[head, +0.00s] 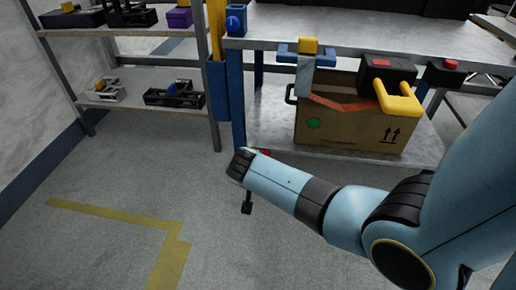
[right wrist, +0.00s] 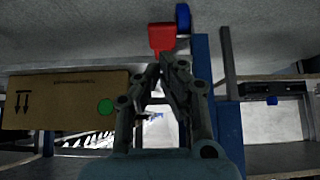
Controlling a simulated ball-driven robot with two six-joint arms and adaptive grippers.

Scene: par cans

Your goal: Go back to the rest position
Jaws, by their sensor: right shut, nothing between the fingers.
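My right arm comes in from the right in the head view and reaches to the middle, in front of the shelving. Its hand end is low, beside a blue upright post (head: 237,110); only a small dark part (head: 247,205) hangs below it there. In the right wrist view my right gripper (right wrist: 163,65) is shut with nothing between its fingers. A red piece (right wrist: 162,37) shows just beyond the fingertips; I cannot tell whether they touch. My left gripper is not in view.
A cardboard box (head: 340,128) with a green dot stands on the lower shelf behind my arm; it also shows in the right wrist view (right wrist: 65,98). A yellow-handled tool (head: 398,97) is at the box's top. A left rack (head: 150,101) holds several tools. The floor at left is clear.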

